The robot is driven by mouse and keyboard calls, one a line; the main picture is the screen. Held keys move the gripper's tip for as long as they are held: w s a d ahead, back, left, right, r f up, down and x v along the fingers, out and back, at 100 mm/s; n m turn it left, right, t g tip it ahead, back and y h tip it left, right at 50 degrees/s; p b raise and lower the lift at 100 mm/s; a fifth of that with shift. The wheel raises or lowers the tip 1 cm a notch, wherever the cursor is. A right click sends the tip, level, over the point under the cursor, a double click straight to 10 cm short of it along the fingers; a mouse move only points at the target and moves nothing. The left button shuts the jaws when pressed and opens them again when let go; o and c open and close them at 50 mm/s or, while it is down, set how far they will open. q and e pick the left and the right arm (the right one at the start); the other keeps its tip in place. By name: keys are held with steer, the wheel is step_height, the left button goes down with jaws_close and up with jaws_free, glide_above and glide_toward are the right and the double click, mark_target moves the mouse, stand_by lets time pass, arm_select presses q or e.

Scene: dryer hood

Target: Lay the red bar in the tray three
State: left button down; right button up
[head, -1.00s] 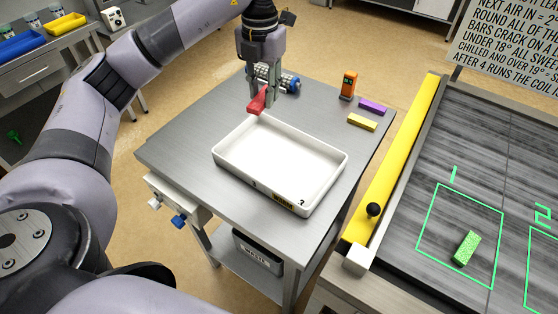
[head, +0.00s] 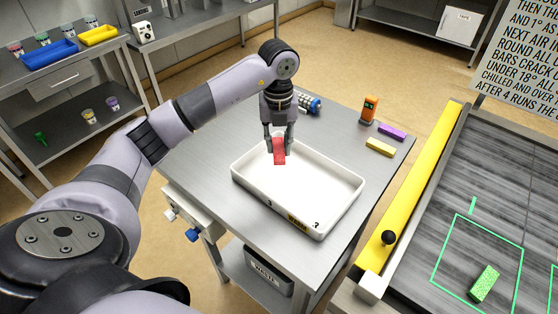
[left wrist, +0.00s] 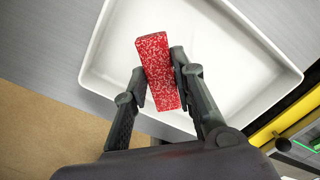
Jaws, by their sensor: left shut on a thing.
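The red bar (head: 280,152) is held in my left gripper (head: 279,146), whose fingers are shut on its sides. In the head view the bar hangs over the back left part of the white tray (head: 298,218). In the left wrist view the speckled red bar (left wrist: 160,72) sits between the fingertips, with the tray floor (left wrist: 215,60) behind it. The tray is empty and has small marks and a yellow label on its front wall. I cannot tell the gap between the bar and the tray floor. My right gripper is not in view.
A yellow bar (head: 380,147), a purple bar (head: 392,132) and an orange device (head: 369,109) stand right of the tray on the steel table. A blue-ended roller (head: 308,104) lies behind the arm. A green bar (head: 484,283) lies on the dark surface at right.

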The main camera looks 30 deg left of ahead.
mark_target(278, 147)
arm_select(q)
step_height(278, 147, down, 3)
steer(key=shift+f, duration=0.1)
step_height(278, 147, down, 3)
steer(key=shift+f+p, duration=0.15)
steer(key=shift+p, duration=0.6)
steer(key=shift+f, duration=0.4)
steer(key=shift+f, duration=0.1)
steer(key=c, duration=1.3)
jaws_free()
steer(key=shift+c, duration=0.2)
